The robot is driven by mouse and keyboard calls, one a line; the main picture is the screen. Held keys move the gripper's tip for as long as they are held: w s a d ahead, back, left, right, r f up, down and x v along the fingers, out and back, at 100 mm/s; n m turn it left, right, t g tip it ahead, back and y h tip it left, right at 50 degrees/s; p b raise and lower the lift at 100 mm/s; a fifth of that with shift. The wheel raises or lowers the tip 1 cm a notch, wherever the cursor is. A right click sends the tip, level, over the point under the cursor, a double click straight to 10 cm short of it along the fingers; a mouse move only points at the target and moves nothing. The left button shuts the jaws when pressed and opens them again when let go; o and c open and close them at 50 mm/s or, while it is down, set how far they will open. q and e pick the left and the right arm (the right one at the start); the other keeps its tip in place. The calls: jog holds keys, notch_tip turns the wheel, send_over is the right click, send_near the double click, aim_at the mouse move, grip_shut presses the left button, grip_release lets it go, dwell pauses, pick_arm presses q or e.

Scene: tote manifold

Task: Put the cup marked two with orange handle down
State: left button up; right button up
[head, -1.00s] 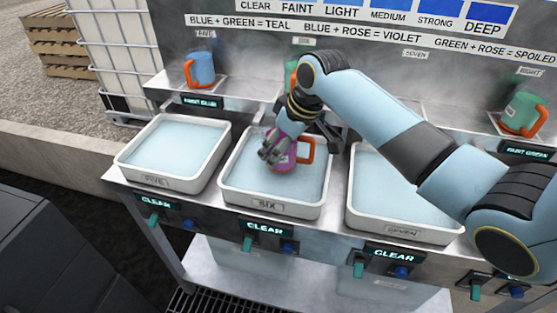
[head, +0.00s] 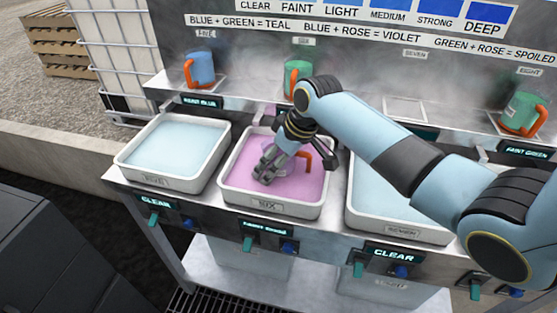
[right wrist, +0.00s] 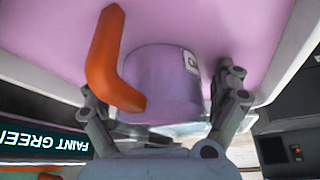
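The cup with an orange handle (right wrist: 165,85) is in my right gripper (right wrist: 165,110), between its fingers; it looks pinkish, and its white label is only partly seen, so I cannot read the mark. In the head view the right gripper (head: 268,172) is low over tray six (head: 265,207), and the cup is mostly hidden by the fingers, with its orange handle to the right. The cup looks tipped over the tray's pink liquid. I cannot tell whether it touches the liquid. My left gripper is out of view.
Tray five (head: 170,182) and tray seven (head: 400,232) hold pale liquid. On the shelf behind stand a blue cup (head: 203,68), a green cup (head: 292,80) and another green cup (head: 522,112), with orange handles. The square pad at seven (head: 405,110) is empty.

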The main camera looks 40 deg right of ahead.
jog(key=shift+r, duration=0.1)
jog(key=v, duration=1.2)
jog(key=shift+p, duration=0.45)
jog(key=shift+s, duration=0.15)
